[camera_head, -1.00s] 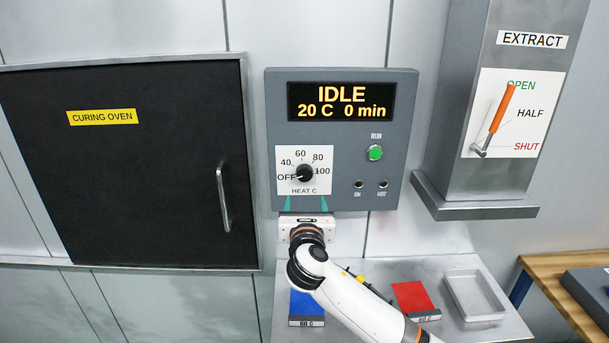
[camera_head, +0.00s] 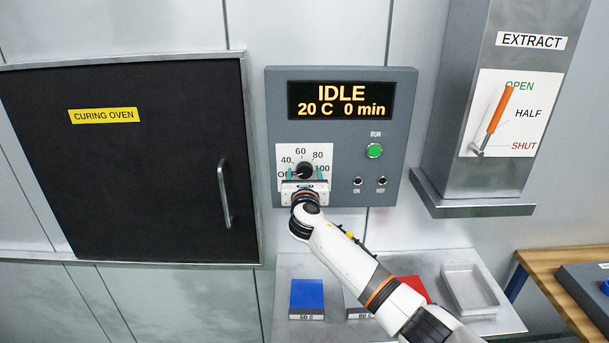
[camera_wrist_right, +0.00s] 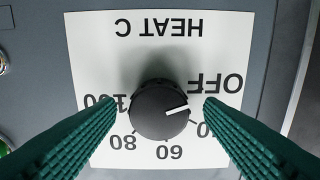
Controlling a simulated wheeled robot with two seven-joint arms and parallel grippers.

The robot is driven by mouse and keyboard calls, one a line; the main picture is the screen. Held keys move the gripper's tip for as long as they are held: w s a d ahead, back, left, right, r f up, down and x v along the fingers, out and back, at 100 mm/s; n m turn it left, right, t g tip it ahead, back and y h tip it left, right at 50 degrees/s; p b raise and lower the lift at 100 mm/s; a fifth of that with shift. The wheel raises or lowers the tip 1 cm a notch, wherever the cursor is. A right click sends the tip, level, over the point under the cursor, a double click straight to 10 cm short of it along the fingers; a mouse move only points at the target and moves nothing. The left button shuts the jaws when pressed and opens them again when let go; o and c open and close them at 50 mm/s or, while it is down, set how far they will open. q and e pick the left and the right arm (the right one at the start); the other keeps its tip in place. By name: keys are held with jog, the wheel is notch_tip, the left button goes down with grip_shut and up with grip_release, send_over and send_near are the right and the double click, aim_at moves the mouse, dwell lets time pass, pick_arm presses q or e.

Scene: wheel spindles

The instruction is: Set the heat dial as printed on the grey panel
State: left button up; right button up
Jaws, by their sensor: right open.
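The heat dial (camera_head: 304,170) is a black knob with a white pointer on a white scale plate marked OFF, 40, 60, 80 and 100. In the right wrist view the dial (camera_wrist_right: 160,109) appears upside down, its pointer turned toward the OFF side. My right gripper (camera_head: 305,176) is open at the dial, with green fingers on either side of the knob and small gaps visible. A grey panel (camera_head: 352,297) lies on the shelf, partly behind my right arm. Its small front label looks like 80 C, but is hard to read. My left gripper is out of view.
The control box (camera_head: 400,140) display reads IDLE, 20 C, 0 min. A green RUN button (camera_head: 375,151) sits right of the dial. A blue panel (camera_head: 307,294), a red panel (camera_head: 415,287) and a metal tray (camera_head: 470,290) lie on the shelf. The oven door (camera_head: 130,170) is closed.

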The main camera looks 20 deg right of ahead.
dwell(0.3)
jog(key=c, duration=1)
jog(key=shift+o, duration=0.2)
